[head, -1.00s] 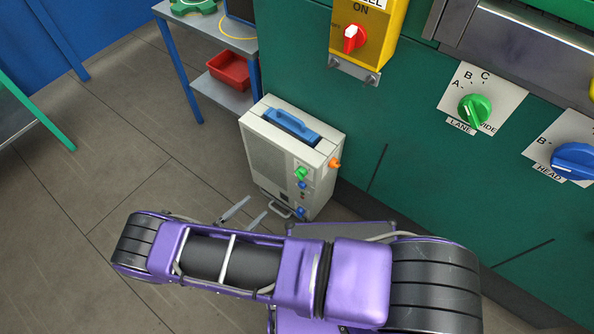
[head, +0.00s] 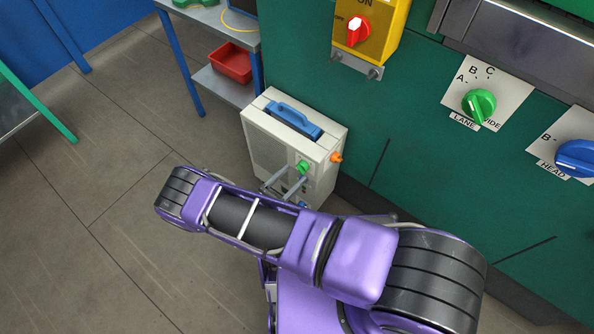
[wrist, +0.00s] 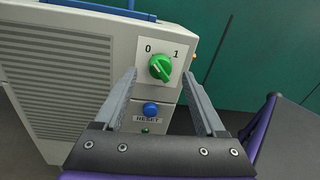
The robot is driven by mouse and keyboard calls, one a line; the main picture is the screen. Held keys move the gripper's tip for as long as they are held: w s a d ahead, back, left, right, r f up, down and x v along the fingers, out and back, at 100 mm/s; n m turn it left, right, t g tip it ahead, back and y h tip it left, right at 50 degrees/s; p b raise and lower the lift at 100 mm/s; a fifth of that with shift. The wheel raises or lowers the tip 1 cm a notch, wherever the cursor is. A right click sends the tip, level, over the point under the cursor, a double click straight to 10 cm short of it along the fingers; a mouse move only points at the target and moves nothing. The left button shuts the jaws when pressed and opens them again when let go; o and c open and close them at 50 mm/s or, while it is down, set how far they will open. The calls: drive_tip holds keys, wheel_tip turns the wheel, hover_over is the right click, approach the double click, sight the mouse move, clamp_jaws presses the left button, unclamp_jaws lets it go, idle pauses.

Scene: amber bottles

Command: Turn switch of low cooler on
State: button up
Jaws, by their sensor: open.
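The low cooler (head: 268,150) is a pale box with a blue top handle, standing on the floor against the green machine. Its switch is a green knob on a white plate marked 0 and 1, seen in the head view (head: 303,167) and in the wrist view (wrist: 160,67). The knob's pale mark seems to point down and right; I cannot tell its setting for sure. My gripper (wrist: 165,85) is open and empty, facing the panel, with one finger on each side of the knob in the picture. In the head view its fingers (head: 284,183) show just below the knob. I see no contact.
A blue button (wrist: 150,109) labelled RESET sits below the switch. An orange part (head: 336,157) sticks out of the cooler's right side. The green machine (head: 400,130) with other knobs stands behind. A blue-legged shelf with a red bin (head: 231,62) is at left. Floor at left is clear.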

sight(302, 168)
drive_tip(key=shift+x, duration=1.4)
clamp_jaws()
